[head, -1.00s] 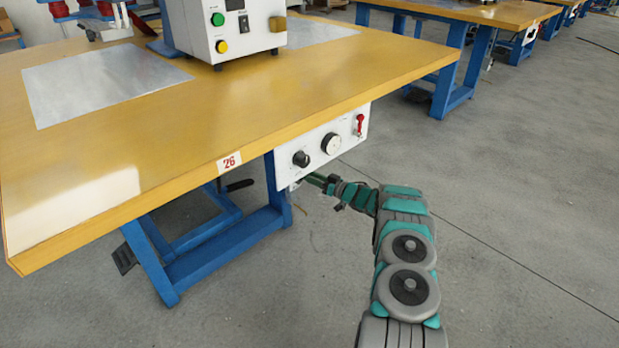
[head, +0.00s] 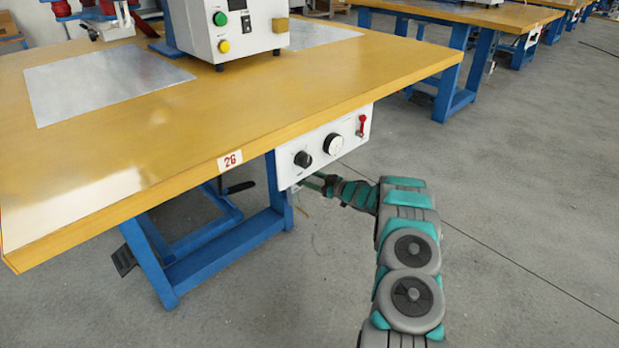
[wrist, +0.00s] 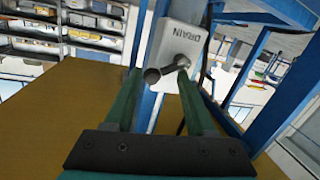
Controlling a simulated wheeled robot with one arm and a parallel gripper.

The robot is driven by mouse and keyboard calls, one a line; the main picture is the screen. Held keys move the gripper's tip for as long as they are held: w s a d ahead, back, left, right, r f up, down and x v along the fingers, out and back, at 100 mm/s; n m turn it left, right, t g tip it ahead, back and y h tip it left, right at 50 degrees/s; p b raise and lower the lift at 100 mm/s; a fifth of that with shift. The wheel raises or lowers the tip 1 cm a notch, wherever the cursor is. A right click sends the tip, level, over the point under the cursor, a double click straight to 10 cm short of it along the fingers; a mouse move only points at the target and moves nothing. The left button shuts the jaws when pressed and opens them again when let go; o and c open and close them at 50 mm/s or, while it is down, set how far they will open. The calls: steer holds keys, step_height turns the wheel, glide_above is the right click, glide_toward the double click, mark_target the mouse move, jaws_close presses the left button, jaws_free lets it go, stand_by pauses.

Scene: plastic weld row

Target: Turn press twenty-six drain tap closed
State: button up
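In the wrist view the drain tap (wrist: 166,72) is a small grey metal tap with a round end and a short lever. It sits on a white plate (wrist: 181,44) lettered DRAIN, fixed by a blue leg. My gripper (wrist: 158,75) is open, its two green fingers apart on either side of the tap. I cannot tell whether either finger touches it. In the head view my gripper (head: 314,184) is under the white control panel of table 26 (head: 230,160), and the tap is not clearly seen there.
The white panel (head: 318,160) above my gripper bears a black knob (head: 302,159), a gauge (head: 333,144) and a red lever (head: 362,125). The yellow tabletop (head: 130,150) overhangs it. Blue legs (head: 235,245) stand to the left. Grey floor (head: 530,190) at right is clear.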

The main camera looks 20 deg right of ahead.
steer(key=shift+o, duration=0.7)
steer(key=shift+r, duration=0.1)
steer(key=v, duration=0.7)
steer(key=shift+s+d, duration=0.25)
steer(key=shift+a, duration=0.15)
